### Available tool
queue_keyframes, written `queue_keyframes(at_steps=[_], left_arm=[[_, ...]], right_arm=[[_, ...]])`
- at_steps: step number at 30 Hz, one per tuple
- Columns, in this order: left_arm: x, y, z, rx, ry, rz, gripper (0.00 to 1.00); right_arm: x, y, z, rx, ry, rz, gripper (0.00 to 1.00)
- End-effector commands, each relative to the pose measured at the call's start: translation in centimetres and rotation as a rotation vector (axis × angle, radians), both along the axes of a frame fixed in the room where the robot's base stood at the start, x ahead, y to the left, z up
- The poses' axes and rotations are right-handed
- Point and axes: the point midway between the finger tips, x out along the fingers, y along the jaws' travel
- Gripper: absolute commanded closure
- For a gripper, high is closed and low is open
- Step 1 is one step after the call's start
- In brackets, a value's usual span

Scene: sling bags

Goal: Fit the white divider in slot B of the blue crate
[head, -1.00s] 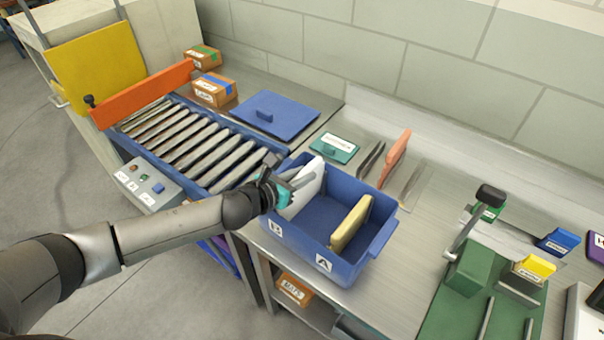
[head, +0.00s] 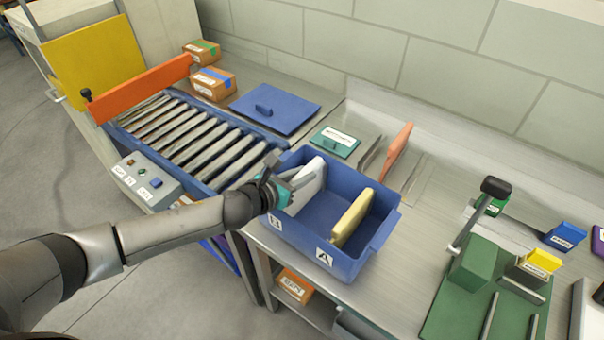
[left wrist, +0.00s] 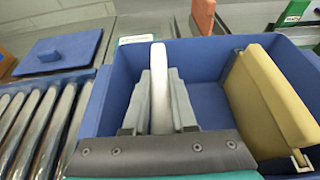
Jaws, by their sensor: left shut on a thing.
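The blue crate (head: 372,250) stands on the steel bench, with labels B (head: 275,221) and A (head: 324,257) on its near wall. The white divider (head: 312,180) is upright inside the crate's left part, above label B. My left gripper (head: 290,188) is shut on it; in the left wrist view the white divider (left wrist: 161,85) stands between the grey fingers (left wrist: 160,110). Its lower edge and the slot are hidden, so I cannot tell whether it is seated. A yellow divider (head: 352,218) stands in the crate at A. My right gripper is not in view.
A roller conveyor (head: 185,140) with an orange bar (head: 140,92) lies left of the crate. A blue lid (head: 285,108), a green labelled piece (head: 334,142) and an upright salmon panel (head: 397,148) lie behind it. A green lever fixture (head: 475,270) stands to the right.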

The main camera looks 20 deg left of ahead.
Motion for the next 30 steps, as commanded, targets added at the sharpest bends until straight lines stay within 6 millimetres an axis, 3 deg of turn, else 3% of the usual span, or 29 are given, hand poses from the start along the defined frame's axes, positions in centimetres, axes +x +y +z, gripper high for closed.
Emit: queue_keyframes(at_steps=[10,11,19,30], left_arm=[[0.0,0.0,-1.0,0.001,0.000,0.000,1.00],[0.0,0.0,-0.9,0.001,0.001,0.000,0.72],[-0.2,0.0,-1.2,0.003,0.005,0.000,0.42],[-0.7,0.2,-1.3,0.006,0.012,0.000,0.40]], right_arm=[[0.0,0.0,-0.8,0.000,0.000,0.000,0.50],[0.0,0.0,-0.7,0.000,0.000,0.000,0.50],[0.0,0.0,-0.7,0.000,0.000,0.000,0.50],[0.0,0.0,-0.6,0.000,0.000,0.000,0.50]])
